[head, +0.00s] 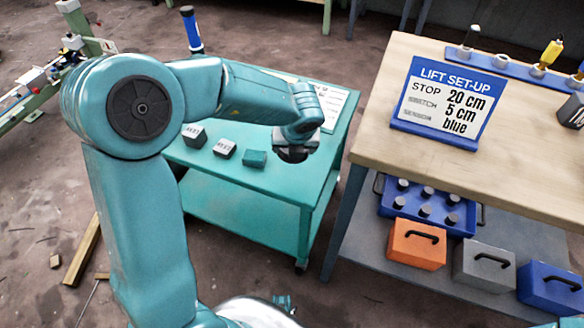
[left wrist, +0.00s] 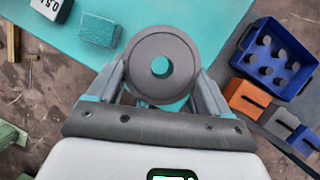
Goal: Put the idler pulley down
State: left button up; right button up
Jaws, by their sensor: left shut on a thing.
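My left gripper (head: 293,150) is shut on the idler pulley (left wrist: 160,44), a dark grey ring with a round hole. In the left wrist view the two fingers (left wrist: 160,85) grip it from either side. In the head view the pulley is only a dark shape under the wrist, mostly hidden by it. The gripper is over the right part of the teal trolley top (head: 275,185); the teal surface shows through the pulley's hole. I cannot tell whether the pulley touches it. My right gripper is not in view.
Two grey-and-white blocks (head: 224,148) and a teal block (head: 255,159) stand on the trolley, left of the gripper. A printed sheet (head: 331,104) lies behind. A wooden bench (head: 381,140) with a sign stands right, a blue crate (head: 424,220) and toolboxes below it.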

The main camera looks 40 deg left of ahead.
pick_arm(q)
notch_tip(320, 180, down, 8)
jog(key=b, duration=0.3)
jog(key=shift+r, duration=0.25)
jog(key=shift+f, duration=0.15)
jog(key=shift+f, duration=0.25)
jog(key=o, duration=1.7)
jog(key=shift+r, duration=0.4)
jog(key=p+v, duration=0.4)
jog(key=v, duration=0.8)
jog(key=shift+p, duration=0.3)
jog(key=shift+f, duration=0.1)
